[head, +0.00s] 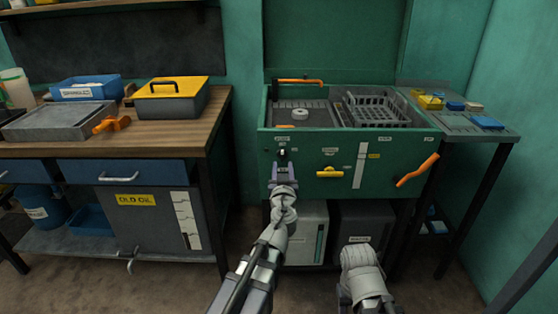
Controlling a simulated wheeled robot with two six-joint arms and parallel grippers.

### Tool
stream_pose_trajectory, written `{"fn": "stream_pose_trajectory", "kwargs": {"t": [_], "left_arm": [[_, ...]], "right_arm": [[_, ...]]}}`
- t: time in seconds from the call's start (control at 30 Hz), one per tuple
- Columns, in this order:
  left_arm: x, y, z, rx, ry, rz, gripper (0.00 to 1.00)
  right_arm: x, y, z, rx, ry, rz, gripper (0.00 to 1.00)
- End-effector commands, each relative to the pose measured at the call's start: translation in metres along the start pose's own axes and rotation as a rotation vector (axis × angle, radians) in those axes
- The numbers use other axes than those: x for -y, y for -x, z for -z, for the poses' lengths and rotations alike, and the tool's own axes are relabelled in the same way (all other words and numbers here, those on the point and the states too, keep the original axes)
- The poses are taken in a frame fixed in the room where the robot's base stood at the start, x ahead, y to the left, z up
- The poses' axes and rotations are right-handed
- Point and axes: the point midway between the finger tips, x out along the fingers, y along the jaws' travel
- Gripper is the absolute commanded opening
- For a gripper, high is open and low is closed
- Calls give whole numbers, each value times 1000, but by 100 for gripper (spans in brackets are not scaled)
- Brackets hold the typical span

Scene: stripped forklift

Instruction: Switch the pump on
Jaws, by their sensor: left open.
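The green parts-washer cabinet (300,185) stands ahead. Its front panel has a small dark switch (282,153) with a pale tip at the upper left, under a small label too small to read. I take this to be the pump switch, but whether it is on or off I cannot tell. My left gripper (284,167) is open and empty just below and in front of the switch. Whether it touches the panel I cannot tell. My right arm shows low at the right, with no fingers visible.
A yellow valve handle (330,173), a pale upright gauge strip (361,166) and an orange lever (417,170) are on the same panel. A wire basket (378,110) sits in the basin. A wooden workbench (180,135) stands left; a side shelf (455,124) is right.

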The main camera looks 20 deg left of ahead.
Motion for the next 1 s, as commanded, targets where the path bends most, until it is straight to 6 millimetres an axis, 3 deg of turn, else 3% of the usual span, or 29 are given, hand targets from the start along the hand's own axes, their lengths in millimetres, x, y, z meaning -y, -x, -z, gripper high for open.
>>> {"fn": "stream_pose_trajectory", "kwargs": {"t": [0.27, 0.63, 0.93, 1.0], "left_arm": [[0, -22, 0, 1, -1, 2, 42], [0, -74, 0, 1, -1, 3, 42], [0, -78, 0, 1, -1, 2, 42], [0, -78, 0, 1, -1, 2, 37]], "right_arm": [[0, 0, 0, 0, 0, 0, 50], [0, 0, 0, 0, 0, 0, 50], [0, 0, 0, 0, 0, 0, 50], [0, 0, 0, 0, 0, 0, 50]]}}
